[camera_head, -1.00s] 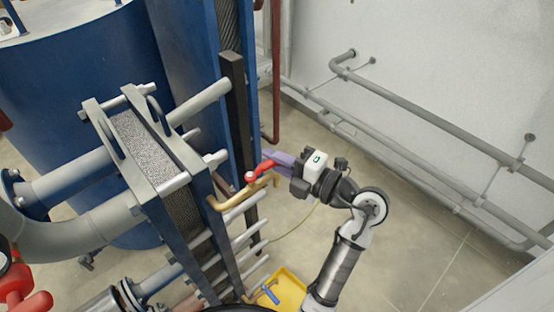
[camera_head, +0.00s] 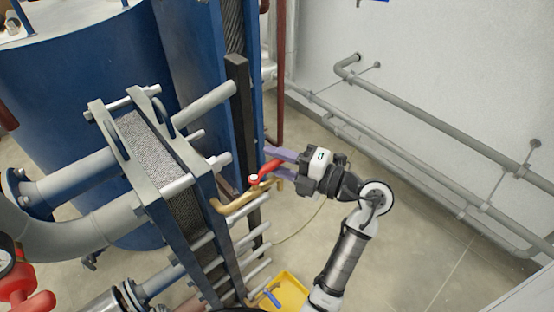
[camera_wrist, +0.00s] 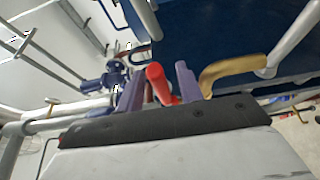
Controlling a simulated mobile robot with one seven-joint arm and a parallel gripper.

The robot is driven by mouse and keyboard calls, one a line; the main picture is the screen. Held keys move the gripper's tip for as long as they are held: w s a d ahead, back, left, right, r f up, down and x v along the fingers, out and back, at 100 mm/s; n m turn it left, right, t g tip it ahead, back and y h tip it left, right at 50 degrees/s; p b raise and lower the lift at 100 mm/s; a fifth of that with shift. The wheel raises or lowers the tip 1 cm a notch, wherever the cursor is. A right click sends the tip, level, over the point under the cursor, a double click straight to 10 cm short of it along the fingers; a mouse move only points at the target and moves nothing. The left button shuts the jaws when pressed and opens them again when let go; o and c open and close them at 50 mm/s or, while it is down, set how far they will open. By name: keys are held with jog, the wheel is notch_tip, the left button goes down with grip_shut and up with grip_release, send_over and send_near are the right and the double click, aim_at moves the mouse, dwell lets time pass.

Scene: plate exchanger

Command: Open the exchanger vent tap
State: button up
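The vent tap has a red lever (camera_head: 267,171) on a brass pipe (camera_head: 238,203) at the side of the plate exchanger (camera_head: 165,165). My gripper (camera_head: 279,161) reaches in from the right, with its two purple fingers at the lever's outer end. In the wrist view the red lever (camera_wrist: 160,84) stands between the fingers of my gripper (camera_wrist: 158,85), which are apart. A gap shows on the left side of the lever; contact on the right side is unclear. The brass pipe (camera_wrist: 232,70) lies just right of the right finger.
A yellow tray (camera_head: 288,291) with a blue-handled tool lies on the floor below. Metal rods (camera_head: 250,243) stick out below the tap. A black bar (camera_head: 239,120) stands behind it. Grey pipes (camera_head: 430,120) run along the right wall; the floor between is clear.

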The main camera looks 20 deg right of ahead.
jog(key=b+v, duration=0.3)
jog(key=v, duration=1.1)
jog(key=shift+b, duration=0.35)
jog(key=shift+w, duration=0.15)
